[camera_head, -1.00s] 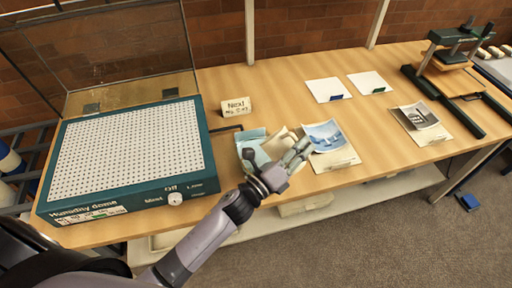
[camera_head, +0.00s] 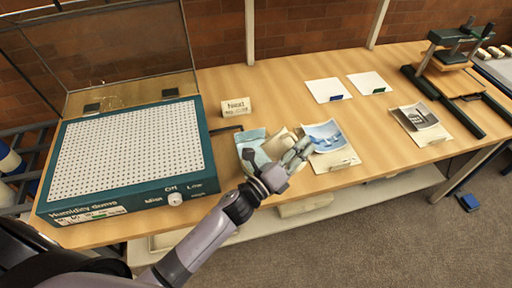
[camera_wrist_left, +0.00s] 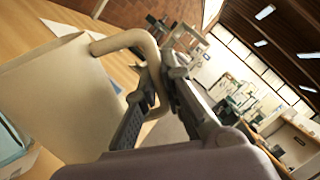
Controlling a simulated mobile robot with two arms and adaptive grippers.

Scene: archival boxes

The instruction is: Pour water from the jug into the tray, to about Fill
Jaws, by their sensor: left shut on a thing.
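The cream jug (camera_head: 279,143) stands on the wooden table, mostly behind my left gripper (camera_head: 296,153). In the left wrist view the jug (camera_wrist_left: 58,95) fills the left side, and its curved handle (camera_wrist_left: 122,40) runs between the fingers of my left gripper (camera_wrist_left: 158,95), which is shut on it. The tray is the white perforated surface (camera_head: 130,150) in the dark teal humidity dome base (camera_head: 130,197), at the table's left end. The jug is apart from it, to its right. No water is clearly visible. My right gripper is not in view.
The clear dome lid (camera_head: 110,45) stands open behind the tray. A light blue item (camera_head: 252,148) lies left of the jug. A printed picture sheet (camera_head: 330,143) lies right of it. A small card (camera_head: 236,107) stands behind. A press (camera_head: 455,60) is at the far right.

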